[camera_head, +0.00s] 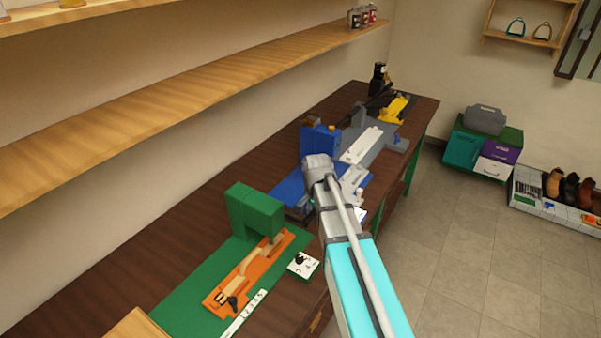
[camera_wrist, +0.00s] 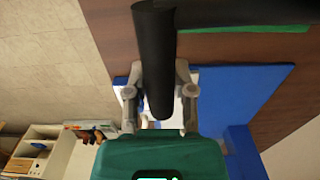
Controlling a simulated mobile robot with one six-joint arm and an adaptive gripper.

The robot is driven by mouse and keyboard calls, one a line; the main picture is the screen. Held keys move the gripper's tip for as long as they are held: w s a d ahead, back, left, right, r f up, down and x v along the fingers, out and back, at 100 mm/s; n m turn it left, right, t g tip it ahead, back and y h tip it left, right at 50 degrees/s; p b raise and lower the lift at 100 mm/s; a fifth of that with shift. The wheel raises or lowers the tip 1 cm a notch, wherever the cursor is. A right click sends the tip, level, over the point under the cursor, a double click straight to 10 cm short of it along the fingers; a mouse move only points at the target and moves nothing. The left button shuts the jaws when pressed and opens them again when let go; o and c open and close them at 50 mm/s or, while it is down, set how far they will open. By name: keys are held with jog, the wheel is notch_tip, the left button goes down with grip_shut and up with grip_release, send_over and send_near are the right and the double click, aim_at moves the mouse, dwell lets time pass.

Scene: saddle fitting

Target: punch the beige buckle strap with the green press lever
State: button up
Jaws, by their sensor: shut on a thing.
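The beige buckle strap (camera_head: 247,263) lies along an orange holder (camera_head: 219,299) on a green mat. Its far end runs to the front of the green press (camera_head: 256,212), a tall block with an overhanging head. No lever on this press is clear in the head view. In the wrist view my gripper (camera_wrist: 158,78) is shut on a thick black bar (camera_wrist: 154,50), with one finger on each side. The bar joins a dark crosspiece at the top. I cannot tell what it belongs to. In the head view my arm hides the fingers and the bar.
A blue station (camera_head: 291,189) stands beyond the green one, with its blue mat (camera_wrist: 250,82) below my gripper. Grey and yellow (camera_head: 393,108) stations follow along the dark bench. A small white plate (camera_head: 303,265) and a numbered strip (camera_head: 243,314) lie beside the holder. A long shelf (camera_head: 190,92) overhangs the bench.

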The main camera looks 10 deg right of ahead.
jog(key=shift+s+d+f, duration=0.1)
notch_tip(320, 180, down, 2)
jog(key=shift+b, duration=1.1)
jog(key=shift+r+p, duration=1.55)
jog(key=shift+r+p, duration=0.85)
jog(key=shift+p, duration=0.05)
jog(key=shift+o, duration=0.2)
jog(key=shift+w+r, duration=0.2)
